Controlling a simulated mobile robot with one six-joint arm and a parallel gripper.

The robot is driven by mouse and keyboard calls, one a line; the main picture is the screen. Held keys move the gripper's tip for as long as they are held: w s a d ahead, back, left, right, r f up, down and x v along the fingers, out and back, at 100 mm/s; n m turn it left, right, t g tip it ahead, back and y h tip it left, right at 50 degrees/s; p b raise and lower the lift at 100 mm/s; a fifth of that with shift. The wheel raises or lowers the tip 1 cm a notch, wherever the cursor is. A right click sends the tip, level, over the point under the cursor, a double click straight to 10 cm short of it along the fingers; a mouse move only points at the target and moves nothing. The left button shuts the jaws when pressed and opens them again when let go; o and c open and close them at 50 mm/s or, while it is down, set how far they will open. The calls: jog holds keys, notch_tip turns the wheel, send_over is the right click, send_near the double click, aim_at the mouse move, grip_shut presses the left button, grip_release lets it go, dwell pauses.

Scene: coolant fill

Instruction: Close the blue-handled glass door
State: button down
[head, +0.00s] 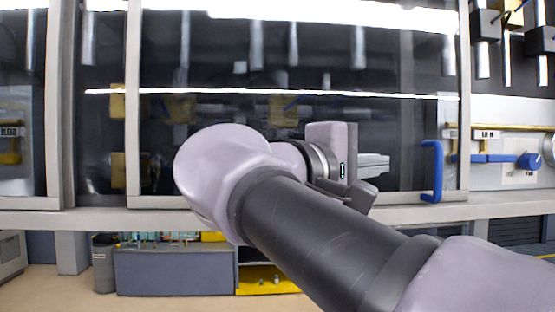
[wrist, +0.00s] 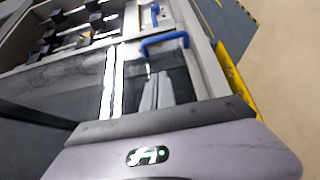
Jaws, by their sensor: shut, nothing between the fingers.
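The glass door (head: 400,125) is a wide framed pane across the middle of the head view. Its blue handle (head: 432,170) is a vertical bar low near the pane's right edge. In the wrist view the blue handle (wrist: 165,41) lies beyond my fingertips. My gripper (head: 388,164) is in front of the glass, left of the handle and pointing right towards it. It also shows in the wrist view (wrist: 157,77), its grey fingers together and empty. It looks apart from the handle. My arm hides part of the pane's lower middle.
A grey sill (head: 410,213) runs below the glass. Right of the door are blue valve handles (head: 487,158) and a brass pipe (head: 510,127). Under the sill stand a grey bin (head: 104,265) and a yellow shelf (head: 262,281). A yellow edge (wrist: 232,75) shows in the wrist view.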

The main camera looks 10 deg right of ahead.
aim_at(404, 162)
jog(key=x, duration=0.5)
jog(key=s+x, duration=0.1)
jog(key=x, duration=0.2)
jog(key=shift+d+p, duration=0.25)
jog(key=shift+p, duration=0.05)
jog(key=d, duration=0.3)
jog(key=shift+s, duration=0.3)
jog(key=shift+a, duration=0.15)
jog(key=shift+s, duration=0.1)
